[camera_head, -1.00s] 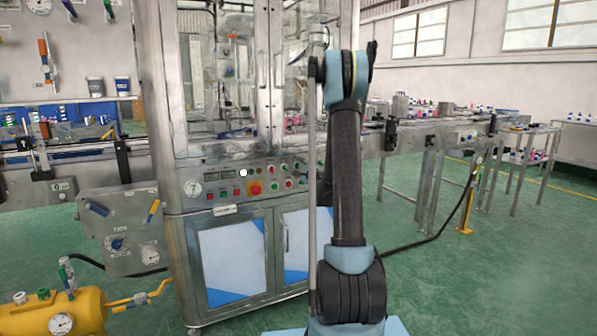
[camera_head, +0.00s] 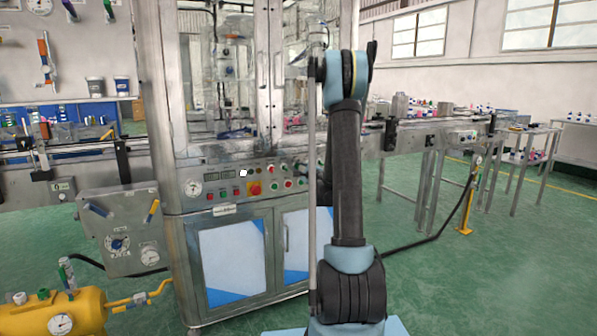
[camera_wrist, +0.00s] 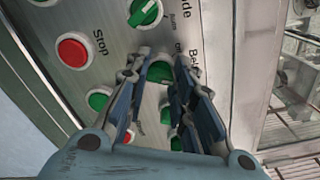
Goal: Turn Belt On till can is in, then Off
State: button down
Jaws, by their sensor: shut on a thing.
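The green Belt knob (camera_wrist: 160,72) is on the grey control panel, with its "Belt" and "On" lettering partly covered by my gripper. My gripper (camera_wrist: 161,64) has its two fingers on either side of this knob and is shut on it. The knob's exact angle is hard to read between the fingers. In the head view, my arm stands in front of the right part of the control panel (camera_head: 220,190) and hides the gripper and the knob. I cannot make out a can for certain behind the cabinet glass (camera_head: 230,95).
A red Stop button (camera_wrist: 73,51) and a green mode switch (camera_wrist: 146,11) sit close to my fingers. A red emergency button (camera_head: 254,188) is further left on the panel. Conveyors run left (camera_head: 90,155) and right (camera_head: 410,135) of the cabinet.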

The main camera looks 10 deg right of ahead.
jog(key=shift+s+a, duration=0.1)
jog(key=shift+s, duration=0.05)
jog(key=n, duration=0.6)
jog(key=shift+f+n, duration=0.1)
jog(key=shift+n, duration=2.5)
jog(key=c, duration=1.4)
grip_release()
jog(key=shift+w, duration=0.2)
jog(key=shift+o, duration=0.2)
jog(key=shift+s, duration=0.1)
